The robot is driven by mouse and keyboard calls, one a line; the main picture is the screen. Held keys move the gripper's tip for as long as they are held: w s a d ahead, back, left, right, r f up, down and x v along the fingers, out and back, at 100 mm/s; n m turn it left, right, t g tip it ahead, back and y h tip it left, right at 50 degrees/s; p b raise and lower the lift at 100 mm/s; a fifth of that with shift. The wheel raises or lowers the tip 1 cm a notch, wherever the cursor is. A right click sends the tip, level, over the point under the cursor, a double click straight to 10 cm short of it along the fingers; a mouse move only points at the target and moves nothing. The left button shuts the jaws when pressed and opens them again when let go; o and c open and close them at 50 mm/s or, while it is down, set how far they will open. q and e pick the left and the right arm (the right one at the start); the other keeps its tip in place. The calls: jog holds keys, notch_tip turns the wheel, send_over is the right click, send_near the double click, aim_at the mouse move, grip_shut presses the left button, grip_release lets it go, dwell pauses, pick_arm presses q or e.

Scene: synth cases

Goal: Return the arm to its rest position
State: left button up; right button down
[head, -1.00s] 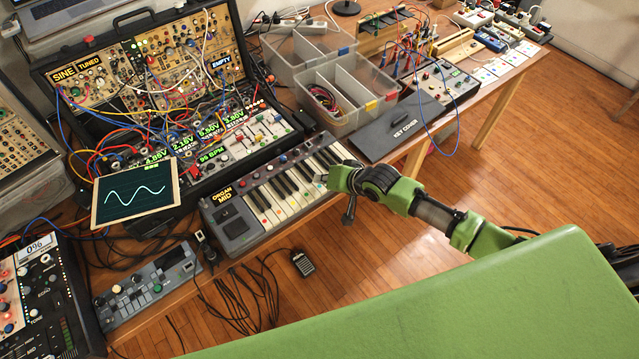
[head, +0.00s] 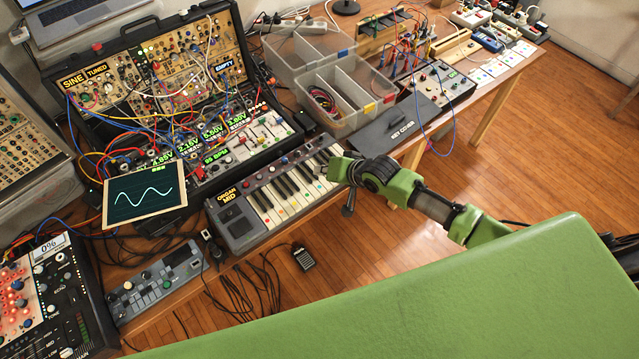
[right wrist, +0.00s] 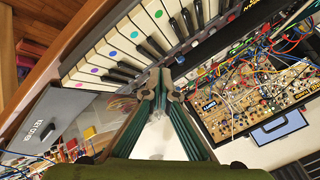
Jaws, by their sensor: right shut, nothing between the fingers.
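My right arm (head: 433,205), green and black, reaches in from the right over the front edge of the table. Its right gripper (head: 330,168) is at the right end of the small keyboard (head: 272,208), over or just beside the keys; contact cannot be told. In the right wrist view the fingers of the right gripper (right wrist: 162,82) come together at the tips with nothing between them. The keys of the keyboard (right wrist: 130,48) show beyond them, marked with coloured dots. My left gripper is not in view.
A dark key cover (head: 398,128) lies right of the keyboard, in front of clear bins (head: 350,120). A synth case (head: 120,80) with many cables stands behind. A tablet (head: 145,195) shows a sine wave. Open wooden floor (head: 545,150) lies right of the table.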

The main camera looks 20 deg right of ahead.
dwell(0.7)
jog(key=s+a+r+n+g, duration=0.15)
jog(key=s+a+n, duration=0.35)
jog(key=s, duration=0.9)
jog(key=s+d+r+g+h, duration=0.2)
jog(key=s+d+r, duration=0.15)
jog(key=s, duration=0.45)
jog(key=s+d+r+g+h, duration=0.15)
jog(key=s+d, duration=0.25)
jog(key=s, duration=0.5)
notch_tip(320, 180, down, 31)
jog(key=s+n+g+b, duration=0.1)
jog(key=s+b, duration=0.1)
jog(key=b, duration=0.4)
jog(key=s+d+f+g+b, duration=0.1)
jog(key=s+d+f+b, duration=0.2)
jog(key=s+f, duration=1.4)
notch_tip(320, 180, down, 4)
jog(key=shift+d+r+b, duration=0.1)
jog(key=shift+d+b, duration=0.1)
jog(key=shift+b, duration=0.25)
jog(key=shift+h, duration=0.25)
